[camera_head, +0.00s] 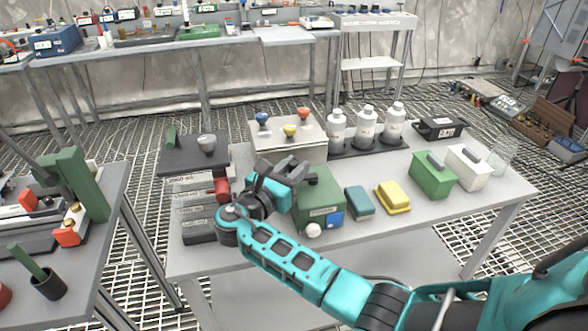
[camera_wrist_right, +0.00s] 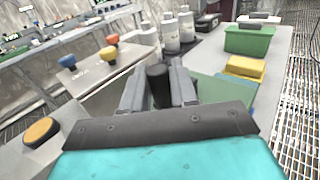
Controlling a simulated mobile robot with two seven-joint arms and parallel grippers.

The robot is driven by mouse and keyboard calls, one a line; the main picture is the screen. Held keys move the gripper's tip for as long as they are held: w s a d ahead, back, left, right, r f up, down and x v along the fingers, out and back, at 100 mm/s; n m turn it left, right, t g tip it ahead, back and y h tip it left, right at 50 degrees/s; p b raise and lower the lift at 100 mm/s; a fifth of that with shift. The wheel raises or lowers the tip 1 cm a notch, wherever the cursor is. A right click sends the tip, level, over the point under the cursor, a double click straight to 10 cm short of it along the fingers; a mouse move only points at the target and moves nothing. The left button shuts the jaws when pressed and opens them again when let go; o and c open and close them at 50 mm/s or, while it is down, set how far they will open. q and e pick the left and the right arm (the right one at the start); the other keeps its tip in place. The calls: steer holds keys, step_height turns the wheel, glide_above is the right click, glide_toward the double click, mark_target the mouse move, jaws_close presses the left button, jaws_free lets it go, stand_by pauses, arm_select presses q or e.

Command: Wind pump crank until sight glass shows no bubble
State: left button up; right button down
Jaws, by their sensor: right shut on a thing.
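My right gripper (camera_head: 294,170) is at the unit's upper left. In the right wrist view the gripper (camera_wrist_right: 158,75) is shut on a dark cylindrical handle (camera_wrist_right: 158,88), which looks like the crank grip. The crank arm is hidden behind the gripper. My left gripper is not in view.
A teal block (camera_head: 359,202) and a yellow block (camera_head: 393,197) lie right of the unit. A box with coloured knobs (camera_head: 288,137) and white bottles (camera_head: 366,126) stand behind. A green container (camera_head: 432,175) and a white one (camera_head: 467,167) are farther right. The table's front right is clear.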

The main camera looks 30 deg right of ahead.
stand_by(0.4)
steer(key=c, duration=1)
jaws_free()
